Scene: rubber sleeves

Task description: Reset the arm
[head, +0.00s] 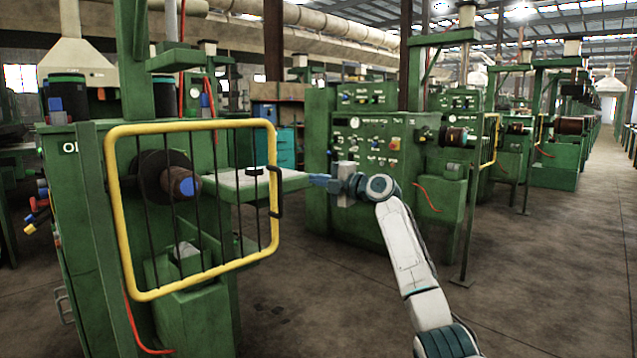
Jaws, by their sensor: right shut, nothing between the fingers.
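My right arm reaches in from the lower right, raised and bent at the wrist. Its right gripper (321,181) points left, with its blue-grey fingers shut and empty. The fingertips are close to the right end of a pale-topped green shelf (228,187) in this view; I cannot tell whether they touch it. A small black ring (255,170) lies on the shelf, left of the gripper and apart from it. My left gripper is not in view.
A yellow-framed guard (192,124) with black bars stands before the left green machine (85,220) and its brown spindle (178,184). A green control cabinet (360,215) stands behind my gripper. The concrete floor (560,270) at right is clear.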

